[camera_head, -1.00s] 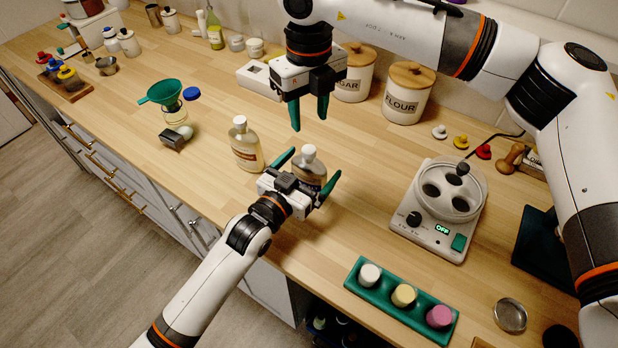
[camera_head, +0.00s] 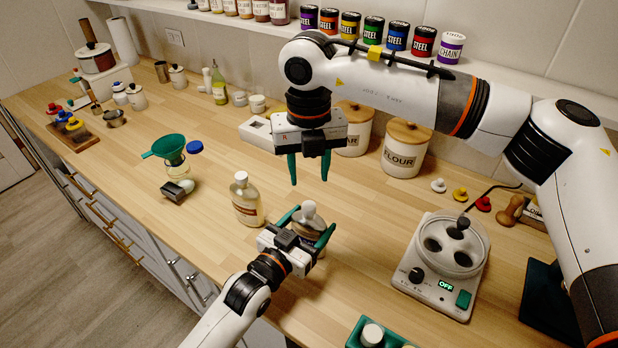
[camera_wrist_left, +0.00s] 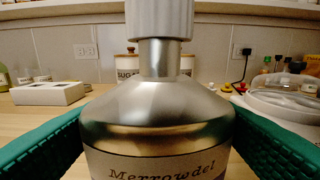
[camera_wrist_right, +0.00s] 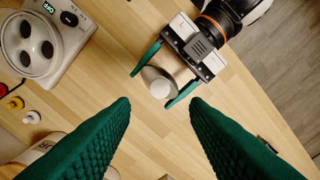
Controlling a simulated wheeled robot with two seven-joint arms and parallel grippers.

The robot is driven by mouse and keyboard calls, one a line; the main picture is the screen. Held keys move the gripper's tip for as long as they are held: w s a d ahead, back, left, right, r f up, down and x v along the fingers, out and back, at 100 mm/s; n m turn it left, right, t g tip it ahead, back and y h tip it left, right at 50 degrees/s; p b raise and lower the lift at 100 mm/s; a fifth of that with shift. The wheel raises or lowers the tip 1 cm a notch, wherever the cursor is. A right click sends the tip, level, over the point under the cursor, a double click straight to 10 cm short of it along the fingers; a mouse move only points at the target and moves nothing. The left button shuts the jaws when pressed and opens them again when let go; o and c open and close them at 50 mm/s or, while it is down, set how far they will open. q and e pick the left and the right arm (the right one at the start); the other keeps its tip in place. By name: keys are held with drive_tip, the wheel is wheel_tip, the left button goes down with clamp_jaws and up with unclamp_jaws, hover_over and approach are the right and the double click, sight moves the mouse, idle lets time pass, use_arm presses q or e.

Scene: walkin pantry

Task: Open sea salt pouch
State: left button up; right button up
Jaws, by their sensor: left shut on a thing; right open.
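I see no sea salt pouch that I can make out in these views. My left gripper (camera_head: 305,232) is shut on a round-shouldered bottle with a pale cap (camera_head: 308,209), which appears upright at the counter's front. The left wrist view shows its shiny shoulder and a label reading "Merrowdel" (camera_wrist_left: 160,168), with a green finger on each side. My right gripper (camera_head: 309,178) is open and empty, fingers pointing down, above and behind the bottle. In the right wrist view the capped bottle (camera_wrist_right: 160,86) shows below and between the right fingers, apart from them.
A second bottle (camera_head: 247,203) stands just left of the held one. A flour canister (camera_head: 406,149) and another canister stand behind. A white device with an "OFF" display (camera_head: 440,262) is at the right. A flask with a green funnel (camera_head: 170,150) stands left. A green tray (camera_head: 356,332) is in front.

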sight(309, 205)
drive_tip(key=m, duration=0.9)
drive_tip(key=shift+m, duration=0.4)
drive_tip(key=m, duration=0.3)
drive_tip(key=shift+m, duration=0.3)
drive_tip(key=shift+f, duration=4)
clamp_jaws()
